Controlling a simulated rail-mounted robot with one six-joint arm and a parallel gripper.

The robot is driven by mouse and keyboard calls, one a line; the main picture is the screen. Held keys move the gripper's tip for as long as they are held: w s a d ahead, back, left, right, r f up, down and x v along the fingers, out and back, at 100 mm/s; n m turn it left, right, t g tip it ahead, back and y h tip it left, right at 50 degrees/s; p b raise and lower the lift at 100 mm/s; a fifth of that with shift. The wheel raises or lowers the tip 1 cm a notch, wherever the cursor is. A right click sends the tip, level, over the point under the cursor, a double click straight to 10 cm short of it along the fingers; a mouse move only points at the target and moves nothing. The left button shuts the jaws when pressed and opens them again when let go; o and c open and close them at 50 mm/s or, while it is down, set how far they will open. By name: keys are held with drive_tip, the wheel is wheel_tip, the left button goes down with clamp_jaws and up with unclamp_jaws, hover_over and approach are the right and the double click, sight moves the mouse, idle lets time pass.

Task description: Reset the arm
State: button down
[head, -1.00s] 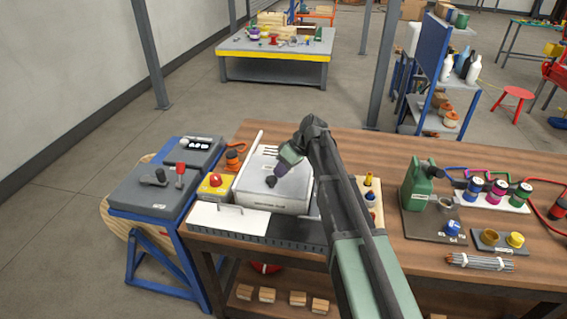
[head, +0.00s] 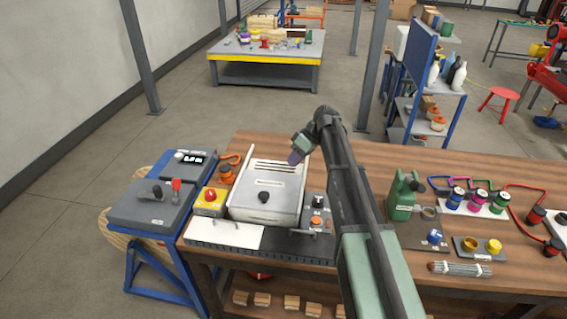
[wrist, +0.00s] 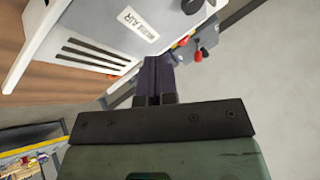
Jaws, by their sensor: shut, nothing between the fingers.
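My gripper (head: 297,158) is above the back right part of a white and grey metal box (head: 265,190) on the wooden bench, in the head view. The box has dark slots and a black knob on its lid. In the wrist view, the dark fingers of my gripper (wrist: 159,62) are together with nothing between them. The slotted box (wrist: 95,40) fills the upper left of that view. My gripper appears clear of it, though the exact gap cannot be told.
A yellow box with a red button (head: 210,202) and a grey lever console (head: 158,195) stand left of the box. A small grey control block (head: 317,215) sits right of it. A green can (head: 403,197) and several coloured pots are farther right. Bare bench lies behind my arm.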

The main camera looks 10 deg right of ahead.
drive_tip(key=shift+d+r, duration=0.35)
drive_tip(key=shift+r, duration=0.1)
